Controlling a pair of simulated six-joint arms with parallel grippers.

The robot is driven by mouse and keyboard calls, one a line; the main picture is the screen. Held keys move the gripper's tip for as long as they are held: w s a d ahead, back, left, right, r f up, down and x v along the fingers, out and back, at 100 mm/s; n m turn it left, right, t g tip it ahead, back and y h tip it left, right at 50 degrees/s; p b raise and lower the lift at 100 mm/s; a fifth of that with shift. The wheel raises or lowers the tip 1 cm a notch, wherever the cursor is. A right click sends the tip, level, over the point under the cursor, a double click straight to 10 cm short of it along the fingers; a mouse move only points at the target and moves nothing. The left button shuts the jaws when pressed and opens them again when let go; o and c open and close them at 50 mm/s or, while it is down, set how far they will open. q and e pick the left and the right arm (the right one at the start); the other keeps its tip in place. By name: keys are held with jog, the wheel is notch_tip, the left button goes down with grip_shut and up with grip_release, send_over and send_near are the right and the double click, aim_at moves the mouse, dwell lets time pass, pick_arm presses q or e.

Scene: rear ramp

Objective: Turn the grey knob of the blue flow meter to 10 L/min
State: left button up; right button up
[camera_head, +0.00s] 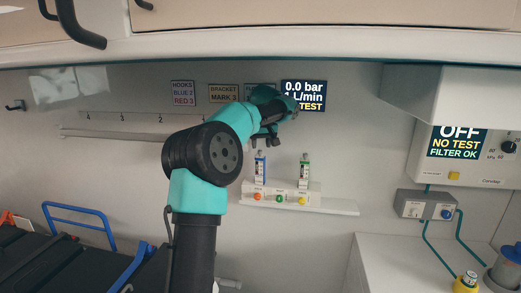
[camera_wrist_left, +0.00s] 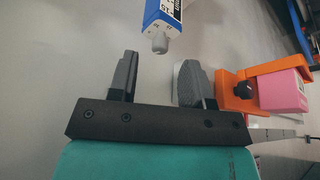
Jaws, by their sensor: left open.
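The blue flow meter (camera_head: 260,169) stands upright on the wall unit, left of a green flow meter (camera_head: 304,174). In the left wrist view the blue flow meter (camera_wrist_left: 166,12) shows with its grey knob (camera_wrist_left: 160,43) facing my gripper. My left gripper (camera_head: 267,140) is just above the blue flow meter in the head view. In the left wrist view my left gripper (camera_wrist_left: 156,72) is open and empty. The knob lies just beyond the fingertips, roughly in line with the gap, and apart from both fingers. The knob's setting is too small to read. My right gripper is not in view.
A display (camera_head: 304,95) reads 0.0 bar; its lower lines are partly hidden by my arm. A white outlet unit (camera_head: 270,198) carries both meters. An orange bracket (camera_wrist_left: 238,92) with a pink block (camera_wrist_left: 284,91) shows at the right in the left wrist view.

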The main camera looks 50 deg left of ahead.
aim_at(260, 151)
pick_arm(q)
jog(key=shift+x, duration=1.55)
grip_shut()
